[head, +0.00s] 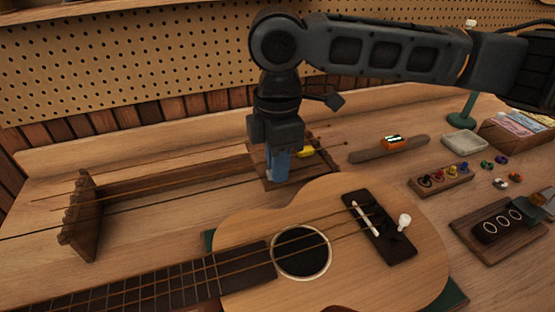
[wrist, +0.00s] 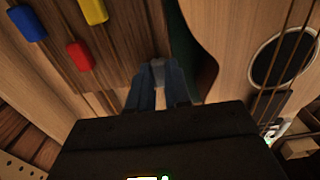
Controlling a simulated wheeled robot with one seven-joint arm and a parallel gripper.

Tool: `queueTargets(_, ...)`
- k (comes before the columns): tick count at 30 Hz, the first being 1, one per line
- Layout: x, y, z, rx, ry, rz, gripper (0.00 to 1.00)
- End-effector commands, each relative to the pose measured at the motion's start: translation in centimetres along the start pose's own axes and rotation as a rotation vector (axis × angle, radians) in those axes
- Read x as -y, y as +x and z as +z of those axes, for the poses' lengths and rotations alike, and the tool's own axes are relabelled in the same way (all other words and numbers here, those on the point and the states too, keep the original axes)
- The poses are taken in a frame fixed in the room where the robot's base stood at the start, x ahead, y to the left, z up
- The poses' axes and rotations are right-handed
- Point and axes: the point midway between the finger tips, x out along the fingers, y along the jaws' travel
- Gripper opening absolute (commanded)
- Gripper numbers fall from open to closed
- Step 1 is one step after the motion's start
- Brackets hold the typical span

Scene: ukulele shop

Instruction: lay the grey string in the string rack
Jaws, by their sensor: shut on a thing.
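The string rack has a notched wooden stand (head: 82,215) at the left and a dark wooden board (head: 272,181) under my gripper. Several thin brown strings (head: 150,187) run between these two ends. My gripper (head: 277,180) has blue fingers pointing down at the board, just behind the ukulele. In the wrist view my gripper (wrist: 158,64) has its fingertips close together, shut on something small. The fingers hide most of it, and I cannot make out the grey string clearly. Blue (wrist: 27,23), yellow (wrist: 93,10) and red (wrist: 79,56) tabs sit on the board beside the fingers.
A ukulele (head: 345,265) lies in front of the rack, close to my gripper. To the right are a wooden bar (head: 370,152), a grey dish (head: 464,141), a peg block (head: 440,180) and a dark board (head: 470,232). A pegboard wall (head: 120,70) stands behind.

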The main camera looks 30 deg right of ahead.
Motion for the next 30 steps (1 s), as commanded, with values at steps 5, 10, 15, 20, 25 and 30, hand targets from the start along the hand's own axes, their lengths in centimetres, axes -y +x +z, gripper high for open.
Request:
queueTargets(5, -0.01, 0.01, 0.01, 0.000, 0.000, 0.000, 0.00)
queueTargets(10, 0.00, 0.01, 0.01, 0.000, 0.000, 0.000, 0.29)
queueTargets(15, 0.01, 0.01, 0.01, 0.000, 0.000, 0.000, 0.45)
queueTargets(20, 0.01, 0.01, 0.01, 0.000, 0.000, 0.000, 0.47)
queueTargets(25, 0.01, 0.01, 0.01, 0.000, 0.000, 0.000, 0.61)
queueTargets(30, 0.01, 0.01, 0.01, 0.000, 0.000, 0.000, 0.62)
